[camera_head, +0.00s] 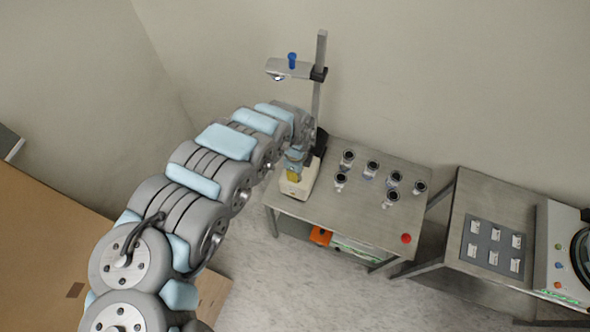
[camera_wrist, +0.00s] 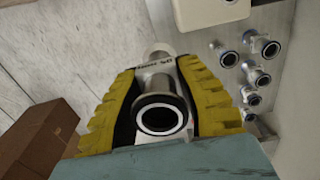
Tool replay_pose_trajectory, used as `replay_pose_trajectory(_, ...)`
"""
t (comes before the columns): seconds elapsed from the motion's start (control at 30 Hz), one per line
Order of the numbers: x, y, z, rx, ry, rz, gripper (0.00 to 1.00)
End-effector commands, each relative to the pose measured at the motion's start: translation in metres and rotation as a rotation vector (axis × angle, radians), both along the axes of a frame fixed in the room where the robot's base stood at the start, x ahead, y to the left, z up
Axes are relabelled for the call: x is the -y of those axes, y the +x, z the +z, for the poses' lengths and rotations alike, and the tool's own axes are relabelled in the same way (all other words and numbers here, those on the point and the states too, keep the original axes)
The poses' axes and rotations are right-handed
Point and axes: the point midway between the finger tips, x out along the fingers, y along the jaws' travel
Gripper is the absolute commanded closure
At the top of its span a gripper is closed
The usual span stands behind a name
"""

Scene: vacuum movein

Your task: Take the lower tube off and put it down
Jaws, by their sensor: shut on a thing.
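My gripper (camera_wrist: 158,72) is shut on a metallic tube (camera_wrist: 159,112) with a dark ring around its open end. The yellow fingers press on it from both sides in the wrist view. In the head view my gripper (camera_head: 295,155) is small, just above the cream base (camera_head: 297,182) of a stand, and the held tube is hard to make out. The base also shows at the top of the wrist view (camera_wrist: 208,10). The stand's post (camera_head: 320,55) carries an upper bracket (camera_head: 290,68) with a blue knob. I cannot tell whether the tube touches the stand.
Several dark-topped tubes (camera_head: 372,168) stand on the grey table (camera_head: 345,225) right of the stand, with a red button (camera_head: 406,238) at its front corner. Bare tabletop lies in front of the tubes. A second table (camera_head: 470,195) holds a slotted plate and a machine.

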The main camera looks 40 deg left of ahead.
Motion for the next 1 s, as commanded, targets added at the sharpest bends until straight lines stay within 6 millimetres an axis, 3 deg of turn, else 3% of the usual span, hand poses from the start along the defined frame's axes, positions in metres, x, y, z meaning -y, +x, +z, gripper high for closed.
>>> replay_pose_trajectory(0.5,-0.002,0.0,0.021,0.001,0.001,0.002,1.0)
replay_pose_trajectory(1.0,-0.001,0.0,0.022,0.0,0.0,0.001,1.0)
